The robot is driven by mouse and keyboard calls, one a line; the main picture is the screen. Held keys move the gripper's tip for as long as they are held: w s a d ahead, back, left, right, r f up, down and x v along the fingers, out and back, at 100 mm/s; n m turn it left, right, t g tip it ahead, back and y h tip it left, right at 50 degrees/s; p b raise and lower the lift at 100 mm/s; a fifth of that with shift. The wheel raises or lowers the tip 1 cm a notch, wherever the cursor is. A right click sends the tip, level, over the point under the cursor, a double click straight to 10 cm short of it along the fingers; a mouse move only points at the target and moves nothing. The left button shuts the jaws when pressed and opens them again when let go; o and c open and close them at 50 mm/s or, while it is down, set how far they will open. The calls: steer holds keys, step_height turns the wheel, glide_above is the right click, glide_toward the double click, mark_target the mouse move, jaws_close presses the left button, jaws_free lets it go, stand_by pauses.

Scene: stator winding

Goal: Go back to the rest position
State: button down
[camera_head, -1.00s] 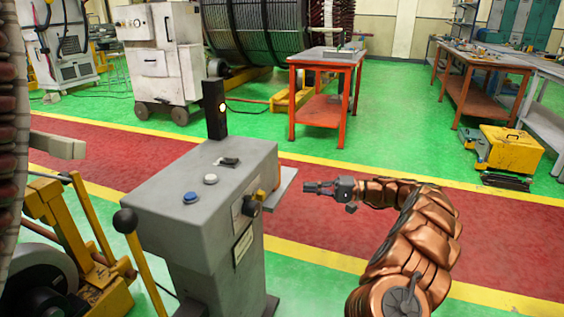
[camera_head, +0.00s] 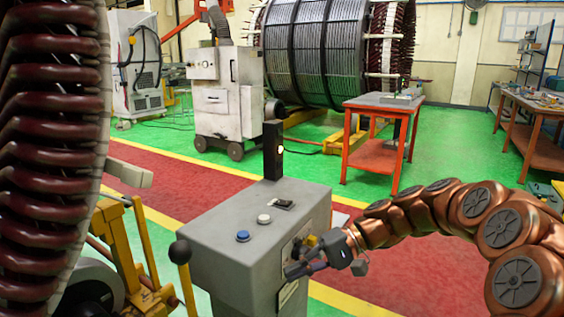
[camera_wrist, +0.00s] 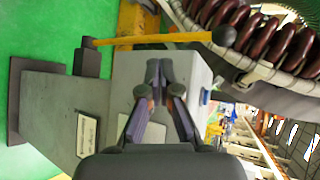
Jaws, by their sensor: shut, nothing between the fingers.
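My gripper (camera_head: 296,271) is at the right side of the grey control pedestal (camera_head: 215,245) in the head view, at the end of my copper-coloured arm. Its fingers are closed together with nothing between them. In the wrist view my gripper (camera_wrist: 158,72) points at the pedestal (camera_wrist: 60,107), its fingertips in front of the grey box. I cannot tell whether they touch it. The pedestal carries a blue button (camera_head: 243,236), a white button (camera_head: 264,218), a dark switch (camera_head: 284,204) and a dark post with a light (camera_head: 273,150). A yellow knob on its side is partly hidden behind my gripper.
A large stator with dark red coils (camera_head: 45,150) stands close at the left, beside a yellow frame (camera_head: 125,240) and a black-knobbed lever (camera_head: 181,252). A red table (camera_head: 383,103), a white cabinet (camera_head: 222,100) and another stator (camera_head: 320,50) stand behind. The red floor lane looks clear.

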steer(key=s+d+f+h, duration=0.1)
steer(key=s+f+h, duration=0.15)
steer(key=s, duration=0.55)
steer(key=s+d+f+h, duration=0.1)
steer(key=s+f+h, duration=0.1)
steer(key=s+h, duration=0.35)
steer(key=s+d+f+h, duration=0.2)
steer(key=s+d+f, duration=0.1)
steer(key=s+d, duration=0.4)
steer(key=s+d+f+h, duration=0.3)
steer(key=s+d, duration=0.3)
steer(key=s, duration=0.2)
step_height(320, 180, up, 25)
steer(key=s+t+p, duration=0.1)
steer(key=p, duration=2.2)
steer(key=shift+s+r+p, duration=0.2)
steer(key=shift+s+p, duration=0.15)
steer(key=shift+s, duration=0.05)
